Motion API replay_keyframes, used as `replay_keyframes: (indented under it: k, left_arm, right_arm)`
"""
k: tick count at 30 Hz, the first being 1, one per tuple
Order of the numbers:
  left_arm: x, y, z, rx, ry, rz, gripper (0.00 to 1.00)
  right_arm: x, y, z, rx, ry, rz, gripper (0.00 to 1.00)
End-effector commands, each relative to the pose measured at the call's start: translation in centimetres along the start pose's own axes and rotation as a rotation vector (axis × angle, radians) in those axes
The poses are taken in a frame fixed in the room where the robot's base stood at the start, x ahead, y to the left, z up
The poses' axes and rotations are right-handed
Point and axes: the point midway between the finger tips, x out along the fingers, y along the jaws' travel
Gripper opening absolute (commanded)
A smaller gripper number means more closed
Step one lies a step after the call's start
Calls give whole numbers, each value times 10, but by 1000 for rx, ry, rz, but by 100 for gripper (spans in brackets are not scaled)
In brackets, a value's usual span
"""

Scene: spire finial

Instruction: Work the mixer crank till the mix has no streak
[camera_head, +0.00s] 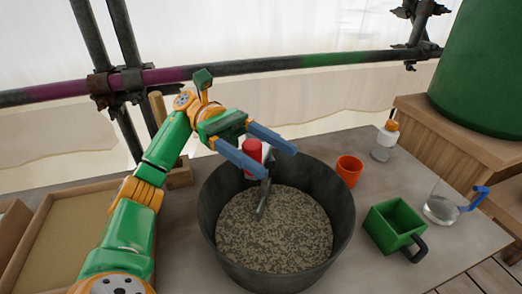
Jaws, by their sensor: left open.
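A dark grey mixing tub (345,218) stands on the table, holding a speckled grey-beige mix (285,240). The mix shows light and dark flecks all over. A grey metal crank rod (263,197) reaches down into the mix, with a red knob (252,147) at its top. My left gripper (268,162) is above the tub's back part, its blue fingers apart on either side of the red knob. I cannot tell whether a finger touches the knob. My right gripper is not in view.
Right of the tub are an orange cup (348,171), a green square scoop (391,224), a glass jug with a blue handle (441,207) and a small bottle (384,142). A sand tray (62,231) lies left. Scaffold pipes (245,67) cross behind. A green barrel (482,70) stands back right.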

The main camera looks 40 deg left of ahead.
Motion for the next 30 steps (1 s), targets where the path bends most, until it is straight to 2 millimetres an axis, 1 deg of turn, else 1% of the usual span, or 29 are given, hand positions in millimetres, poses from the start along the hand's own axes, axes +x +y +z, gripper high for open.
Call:
replay_keyframes:
  k: [2,5,9,11,12,15,18,23,30]
  left_arm:
    - [0,0,21,8,0,-1,69]
    - [13,-17,38,7,6,-2,69]
    - [33,-42,78,8,6,-2,69]
    - [45,-56,81,7,7,-2,69]
    - [53,-66,87,8,7,-1,69]
    - [69,-85,101,7,5,0,69]
    - [80,-99,111,5,3,-1,69]
    - [88,-109,118,1,1,0,69]
    - [89,-109,118,0,0,0,69]
  right_arm:
    - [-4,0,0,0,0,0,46]
    - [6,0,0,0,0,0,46]
    - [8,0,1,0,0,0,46]
    - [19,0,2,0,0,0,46]
    - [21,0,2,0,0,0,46]
    - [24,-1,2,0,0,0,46]
    - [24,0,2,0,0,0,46]
    - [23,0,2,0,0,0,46]
    - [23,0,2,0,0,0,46]
